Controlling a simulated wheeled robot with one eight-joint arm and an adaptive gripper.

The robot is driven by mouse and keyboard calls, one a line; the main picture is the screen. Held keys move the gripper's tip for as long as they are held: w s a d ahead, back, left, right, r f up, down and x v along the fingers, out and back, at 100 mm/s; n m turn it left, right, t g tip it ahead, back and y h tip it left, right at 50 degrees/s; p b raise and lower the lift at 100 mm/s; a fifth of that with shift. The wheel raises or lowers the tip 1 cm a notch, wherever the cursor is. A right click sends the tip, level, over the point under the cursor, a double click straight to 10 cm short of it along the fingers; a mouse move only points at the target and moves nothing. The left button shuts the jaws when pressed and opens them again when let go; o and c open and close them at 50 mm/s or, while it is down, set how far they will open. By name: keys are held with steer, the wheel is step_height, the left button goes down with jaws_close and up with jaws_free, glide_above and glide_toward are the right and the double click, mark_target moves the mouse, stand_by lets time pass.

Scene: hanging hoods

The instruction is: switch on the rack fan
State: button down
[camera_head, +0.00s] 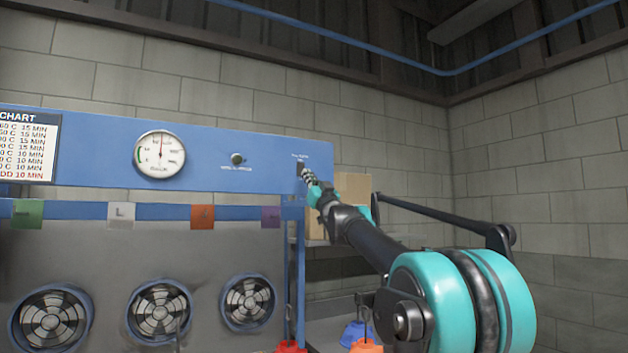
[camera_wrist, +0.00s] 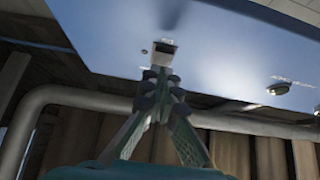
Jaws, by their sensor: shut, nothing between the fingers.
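A small dark switch (camera_head: 300,166) sits near the right end of the blue panel, under a label too small to read surely. In the wrist view the switch (camera_wrist: 162,52) is a pale block with a dark front, on the panel's face. My gripper (camera_head: 307,176) is shut and empty, its tips right at the switch. In the wrist view the closed fingertips of my gripper (camera_wrist: 159,74) are just below the switch; I cannot tell if they touch it. Several round fans (camera_head: 160,310) are set in the grey rack wall below the panel. I cannot tell whether they turn.
The blue panel (camera_head: 100,170) also bears a round gauge (camera_head: 160,154), a dark knob (camera_head: 237,159) and a chart (camera_head: 28,146). Coloured tags (camera_head: 202,217) hang under it. A cardboard box (camera_head: 353,188) stands on a shelf behind my arm. Red, orange and blue items (camera_head: 366,346) are below.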

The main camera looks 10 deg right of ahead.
steer(key=shift+w+a+f, duration=0.1)
steer(key=shift+w+a, duration=0.15)
steer(key=shift+w, duration=0.45)
